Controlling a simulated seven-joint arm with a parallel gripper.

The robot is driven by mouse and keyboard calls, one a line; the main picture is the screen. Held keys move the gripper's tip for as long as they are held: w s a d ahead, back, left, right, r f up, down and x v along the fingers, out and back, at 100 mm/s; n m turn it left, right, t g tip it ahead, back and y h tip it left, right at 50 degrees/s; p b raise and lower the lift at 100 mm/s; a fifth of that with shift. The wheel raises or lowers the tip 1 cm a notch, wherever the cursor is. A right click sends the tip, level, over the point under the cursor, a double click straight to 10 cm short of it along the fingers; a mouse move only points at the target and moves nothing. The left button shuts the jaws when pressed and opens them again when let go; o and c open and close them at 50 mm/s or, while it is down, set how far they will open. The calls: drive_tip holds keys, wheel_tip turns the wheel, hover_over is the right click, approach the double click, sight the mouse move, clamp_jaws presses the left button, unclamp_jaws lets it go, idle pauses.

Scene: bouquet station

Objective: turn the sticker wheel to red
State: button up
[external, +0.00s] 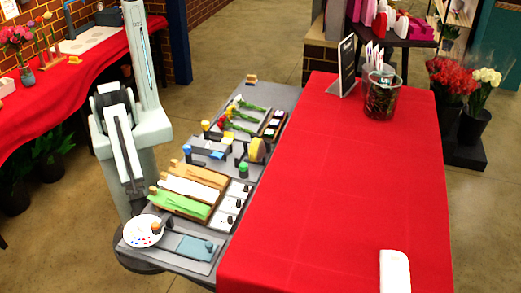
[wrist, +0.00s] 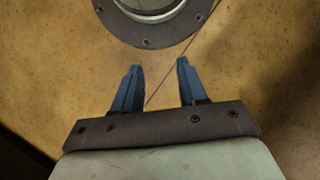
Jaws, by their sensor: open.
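The sticker wheel appears to be the white round disc (external: 140,236) with small coloured dots around it, at the near left end of the grey station board in the external view. A brown knob or pointer (external: 156,228) sits on its right part. Which colour it is set to is too small to tell. My gripper (wrist: 158,66) is open and empty in the wrist view, its two blue fingers apart above bare floor. I cannot make out its fingers in the external view. The wheel is not in the wrist view.
Beside the wheel is a blue-grey pad (external: 193,248). A red-covered table (external: 335,190) borders the board on the right.

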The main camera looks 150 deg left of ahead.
drive_tip(key=w+d+r+t, duration=0.2)
drive_tip(key=w+d+r, duration=0.1)
drive_tip(key=w, duration=0.6)
drive_tip(key=w+d+r+t+y, duration=0.1)
drive_tip(key=w+d+r+t, duration=0.1)
drive_tip(key=w, duration=0.8)
drive_tip(key=w+d+r+t, duration=0.2)
drive_tip(key=w+d+r, duration=0.1)
drive_tip(key=w, duration=0.6)
drive_tip(key=w+d+r+t, duration=0.2)
drive_tip(key=w+d+r, duration=0.3)
drive_tip(key=w+r, duration=0.5)
drive_tip(key=w+d+r+t, duration=0.2)
drive_tip(key=w+d+r, duration=0.4)
drive_tip(key=w+r, duration=0.3)
wheel_tip(320, 180, up, 36)
drive_tip(key=m+g+h, duration=0.1)
drive_tip(key=m+g, duration=0.3)
drive_tip(key=m, duration=0.3)
hover_over(141, 223)
wheel_tip(141, 223, down, 13)
drive_tip(key=shift+f, duration=0.1)
